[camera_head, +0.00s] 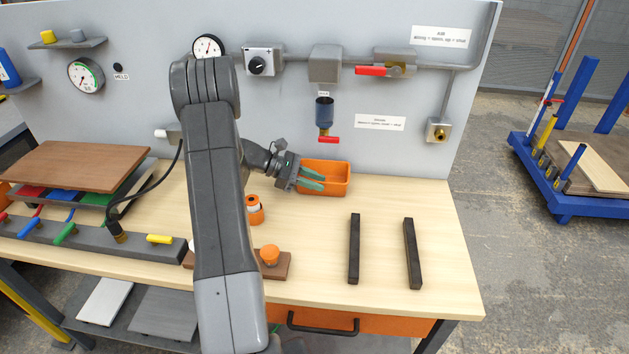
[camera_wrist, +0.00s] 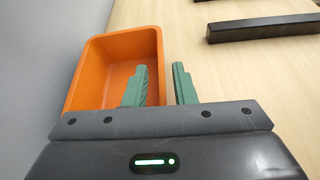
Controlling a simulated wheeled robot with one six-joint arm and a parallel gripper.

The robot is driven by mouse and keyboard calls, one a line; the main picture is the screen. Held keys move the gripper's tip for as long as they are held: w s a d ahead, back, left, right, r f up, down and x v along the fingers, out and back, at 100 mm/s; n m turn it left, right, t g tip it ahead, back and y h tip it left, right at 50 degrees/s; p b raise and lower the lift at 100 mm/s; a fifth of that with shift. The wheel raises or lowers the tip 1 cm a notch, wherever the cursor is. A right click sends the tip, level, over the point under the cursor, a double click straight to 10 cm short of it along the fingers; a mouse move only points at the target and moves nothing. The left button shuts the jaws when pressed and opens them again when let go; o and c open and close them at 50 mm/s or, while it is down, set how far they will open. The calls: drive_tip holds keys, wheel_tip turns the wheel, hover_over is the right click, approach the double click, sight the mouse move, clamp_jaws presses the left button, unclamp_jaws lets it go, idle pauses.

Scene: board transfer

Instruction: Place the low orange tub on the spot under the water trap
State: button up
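The low orange tub (camera_head: 340,183) stands on the bench below the water trap (camera_head: 324,112), which has a blue bowl and a red lever. The tub looks upright and empty. My gripper (camera_head: 324,180) reaches in from the tub's left with its green fingers pointing right. In the wrist view, the tub (camera_wrist: 92,78) has one long wall between the fingers of my gripper (camera_wrist: 162,80). One finger is inside the tub and the other outside, with gaps beside the wall, so the gripper looks open. No marked spot shows under the trap; the tub may cover it.
Two black bars (camera_head: 354,248) (camera_head: 412,253) lie on the bench at the right front. An orange-and-white container (camera_head: 254,210) and a brown block with an orange knob (camera_head: 270,258) are near my arm. The grey back panel (camera_head: 400,155) rises close behind the tub.

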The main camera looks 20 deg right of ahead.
drive_tip(key=shift+r, duration=0.2)
drive_tip(key=p+v, duration=0.3)
drive_tip(key=v, duration=0.9)
drive_tip(key=shift+p, duration=0.35)
drive_tip(key=shift+c, duration=0.2)
idle(0.4)
